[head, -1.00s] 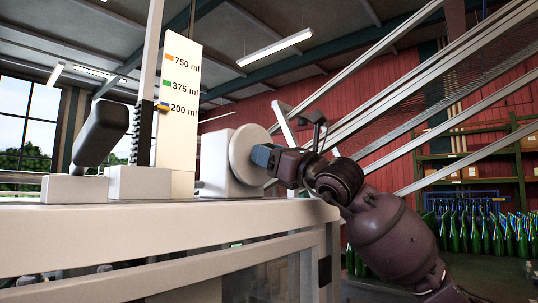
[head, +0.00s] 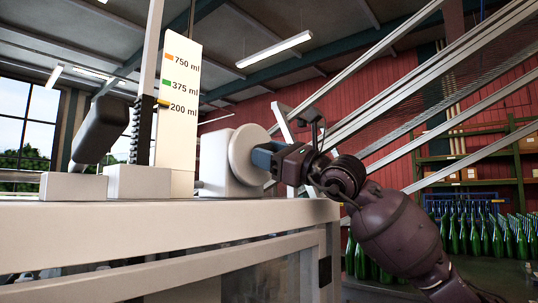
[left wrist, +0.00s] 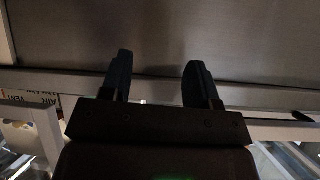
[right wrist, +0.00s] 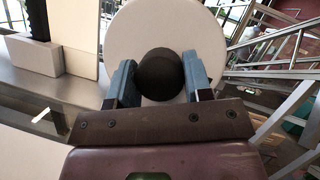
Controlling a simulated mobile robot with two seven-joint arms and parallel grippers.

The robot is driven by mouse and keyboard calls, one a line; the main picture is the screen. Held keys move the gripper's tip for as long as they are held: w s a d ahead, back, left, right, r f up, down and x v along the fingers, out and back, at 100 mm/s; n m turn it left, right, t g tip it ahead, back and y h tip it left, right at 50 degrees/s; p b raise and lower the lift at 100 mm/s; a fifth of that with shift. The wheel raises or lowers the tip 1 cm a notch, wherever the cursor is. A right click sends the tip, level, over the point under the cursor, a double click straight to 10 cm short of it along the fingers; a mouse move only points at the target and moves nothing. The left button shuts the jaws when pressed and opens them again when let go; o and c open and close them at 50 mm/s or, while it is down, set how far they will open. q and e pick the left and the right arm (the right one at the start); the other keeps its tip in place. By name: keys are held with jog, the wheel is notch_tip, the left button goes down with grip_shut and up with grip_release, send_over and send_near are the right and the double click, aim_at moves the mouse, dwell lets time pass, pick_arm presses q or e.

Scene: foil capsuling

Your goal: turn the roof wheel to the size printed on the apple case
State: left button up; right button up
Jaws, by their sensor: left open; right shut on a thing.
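The roof wheel, a pale round disc (head: 246,154), stands on the bench on a white block. In the right wrist view the disc (right wrist: 125,40) has a dark round knob (right wrist: 160,73) at its middle. My right gripper (head: 264,156) is shut on this knob, one blue finger on each side. The upright scale board (head: 182,140) reads 750 ml at an orange mark, 375 ml at green and 200 ml at the bottom. A yellow pointer (head: 162,103) is at about the 200 ml mark. My left gripper (left wrist: 158,70) is open and empty. No apple case is visible.
The pale bench top (head: 130,215) runs across the front. A dark padded lever (head: 98,130) and a threaded post (head: 133,135) stand left of the board. Slanted metal rails (head: 400,80) and rows of green bottles (head: 480,235) are at the right.

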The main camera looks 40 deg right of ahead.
jog(key=o, duration=1.3)
jog(key=shift+s+f, duration=0.1)
jog(key=shift+b+v, duration=0.3)
jog(key=shift+v, duration=5)
